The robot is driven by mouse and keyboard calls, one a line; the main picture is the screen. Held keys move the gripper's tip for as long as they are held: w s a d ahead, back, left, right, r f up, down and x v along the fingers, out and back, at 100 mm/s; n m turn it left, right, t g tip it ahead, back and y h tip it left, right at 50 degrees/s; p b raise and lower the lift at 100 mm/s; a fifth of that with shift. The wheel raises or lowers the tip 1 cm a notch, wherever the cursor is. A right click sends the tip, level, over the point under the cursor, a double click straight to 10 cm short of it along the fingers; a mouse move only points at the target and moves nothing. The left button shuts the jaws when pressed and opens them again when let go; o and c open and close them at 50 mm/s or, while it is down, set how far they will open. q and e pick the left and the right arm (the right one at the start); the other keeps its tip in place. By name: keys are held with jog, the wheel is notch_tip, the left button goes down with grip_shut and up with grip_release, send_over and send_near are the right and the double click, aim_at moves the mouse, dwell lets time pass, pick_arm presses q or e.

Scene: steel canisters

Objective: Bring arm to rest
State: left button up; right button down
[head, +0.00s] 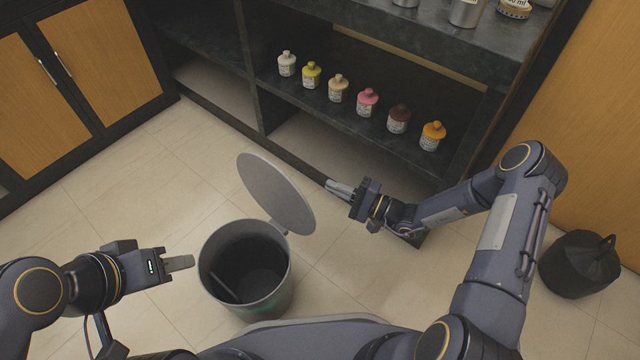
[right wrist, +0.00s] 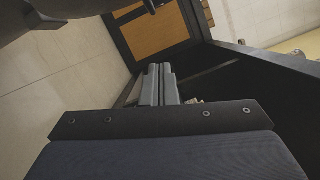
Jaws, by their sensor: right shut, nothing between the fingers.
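My right gripper (head: 340,188) is shut and empty. In the head view it is held out past the raised bin lid, in front of the low part of the dark shelf. In the right wrist view its two grey fingers (right wrist: 160,84) lie together. My left gripper (head: 180,263) is at the lower left, just left of the bin, with its fingers pointing at the bin's side. It is seen edge-on, so I cannot tell whether it is open or shut.
A grey bin (head: 283,290) stands open, its round lid (head: 275,193) tilted up. Several coloured bottles, one pink (head: 367,103), line the dark shelf (head: 290,120). Steel canisters (head: 465,12) stand on top. A black bag (head: 578,265) lies at right. Floor is clear at left.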

jog(key=p+v, duration=0.1)
jog(key=v, duration=0.5)
jog(key=shift+s+d+r, duration=0.15)
jog(key=shift+d, duration=0.1)
jog(key=s+r+n+g+h, duration=0.2)
jog(key=s+r+n+g, duration=0.25)
jog(key=r, duration=0.35)
jog(key=s+r+n+g+h, duration=0.1)
jog(key=s+r+n+g, duration=0.3)
jog(key=r, duration=0.5)
jog(key=s+d+r+t+h, duration=0.2)
jog(key=s+r+h, duration=0.25)
jog(key=s, duration=0.35)
jog(key=s+d+r+t+h, duration=0.2)
jog(key=s+d+r+h, duration=0.1)
jog(key=s+h, duration=0.3)
notch_tip(320, 180, up, 33)
jog(key=s+y+p, duration=0.1)
jog(key=p, duration=3.2)
jog(key=shift+s+d+p, duration=0.25)
jog(key=shift+s+p, duration=0.1)
